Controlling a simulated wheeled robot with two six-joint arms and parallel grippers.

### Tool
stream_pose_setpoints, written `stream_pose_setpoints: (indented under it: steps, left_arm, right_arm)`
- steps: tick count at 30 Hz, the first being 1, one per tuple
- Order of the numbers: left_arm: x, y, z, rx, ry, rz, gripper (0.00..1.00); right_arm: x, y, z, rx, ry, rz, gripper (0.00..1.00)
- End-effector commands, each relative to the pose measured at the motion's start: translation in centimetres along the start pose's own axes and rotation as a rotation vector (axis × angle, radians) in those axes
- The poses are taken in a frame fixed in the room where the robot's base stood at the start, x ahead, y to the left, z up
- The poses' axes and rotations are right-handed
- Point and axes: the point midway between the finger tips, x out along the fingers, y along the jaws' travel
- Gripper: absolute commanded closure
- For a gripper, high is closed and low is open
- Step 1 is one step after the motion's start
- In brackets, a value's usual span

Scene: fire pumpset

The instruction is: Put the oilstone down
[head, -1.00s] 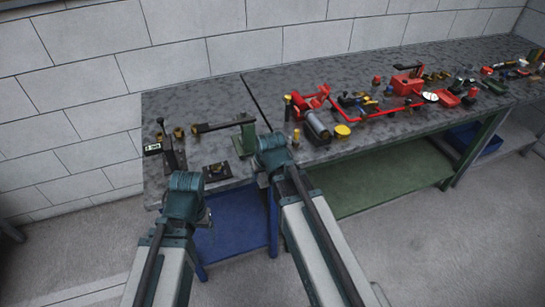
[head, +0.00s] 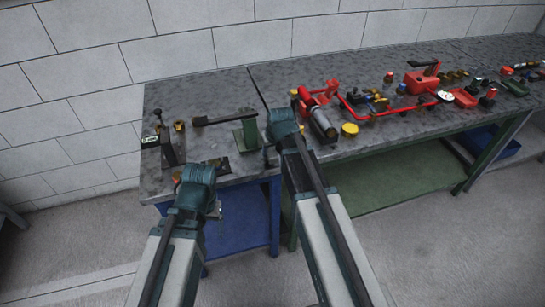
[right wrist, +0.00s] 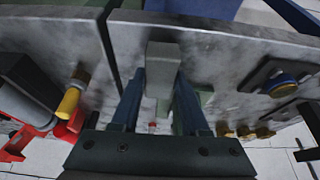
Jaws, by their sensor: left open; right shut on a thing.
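The oilstone (right wrist: 163,62) is a plain pale grey block in the right wrist view. My right gripper (right wrist: 160,82) is shut on it, one dark blue finger on each side, with the grey bench top behind it. In the head view my right gripper (head: 283,124) is at the bench's front edge, right of the green stand; its fingers and the oilstone are hidden by my arm there. My left gripper (head: 203,190) is open, in front of the bench's left part, with its fingers mostly hidden.
The grey bench (head: 215,100) has clear room along its back left. A green stand (head: 248,132) with a dark bar is close left of my right gripper. A red frame (head: 372,112), a dark cylinder (head: 322,124) and a yellow cap (head: 350,129) lie to the right.

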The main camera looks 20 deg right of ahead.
Motion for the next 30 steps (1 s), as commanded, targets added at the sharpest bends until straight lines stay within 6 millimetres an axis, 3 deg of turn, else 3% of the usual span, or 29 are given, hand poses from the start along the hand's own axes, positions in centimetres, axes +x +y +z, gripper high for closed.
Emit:
stream_pose_setpoints:
  steps: [1, 3, 16, 17, 21, 30]
  left_arm:
    - [1.42, 0.12, -0.05, 0.000, 0.000, 0.000, 0.20]
    - [1.77, 0.16, -0.06, 0.000, 0.000, 0.000, 0.20]
    - [2.02, 0.18, -0.09, 0.000, 0.000, 0.000, 0.20]
    - [1.85, 0.16, -0.08, 0.000, 0.000, 0.000, 0.20]
    - [1.81, 0.16, -0.07, 0.000, 0.000, 0.000, 0.20]
    - [1.77, 0.16, -0.07, 0.000, 0.000, 0.000, 0.20]
  right_arm:
    - [1.29, 0.00, 0.61, 0.000, 0.000, -0.001, 1.00]
    - [1.61, 0.04, 0.76, 0.000, 0.000, -0.001, 1.00]
    - [1.84, 0.06, 0.85, -0.001, 0.000, -0.001, 1.00]
    - [1.68, 0.06, 0.79, -0.001, 0.000, -0.001, 0.50]
    - [1.65, 0.06, 0.78, -0.001, 0.000, 0.000, 0.25]
    - [1.61, 0.05, 0.77, -0.001, 0.000, -0.001, 0.25]
